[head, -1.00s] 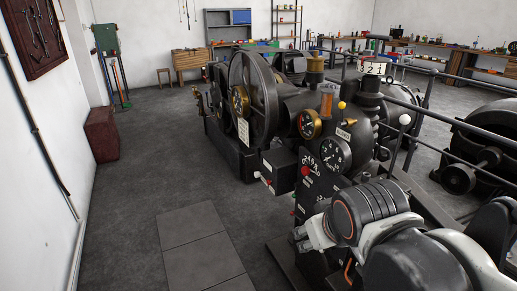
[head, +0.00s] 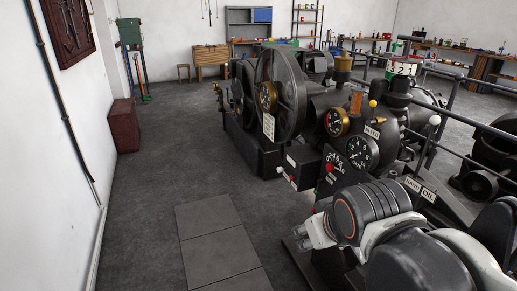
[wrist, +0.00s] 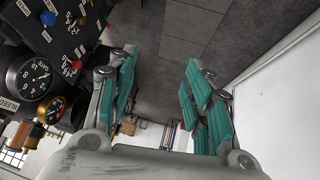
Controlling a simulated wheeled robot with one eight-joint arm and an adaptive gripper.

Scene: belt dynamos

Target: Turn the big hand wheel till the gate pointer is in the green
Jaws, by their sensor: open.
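A large dark spoked wheel (head: 280,92) stands upright on the black machine in the head view; I cannot tell whether it is the big hand wheel. A black dial (head: 360,152) sits on the machine's near end. My gripper (head: 316,233) is low beside the machine's near end. In the wrist view my gripper (wrist: 158,90) is open, its teal-padded fingers wide apart with only floor and distant room between them.
A panel with a red knob (head: 329,168) and a small box (head: 301,168) stick out near my gripper. Rails (head: 470,135) run along the right. Floor plates (head: 215,240) and open floor lie left. A white wall (head: 60,190) and red chest (head: 124,125) bound the left.

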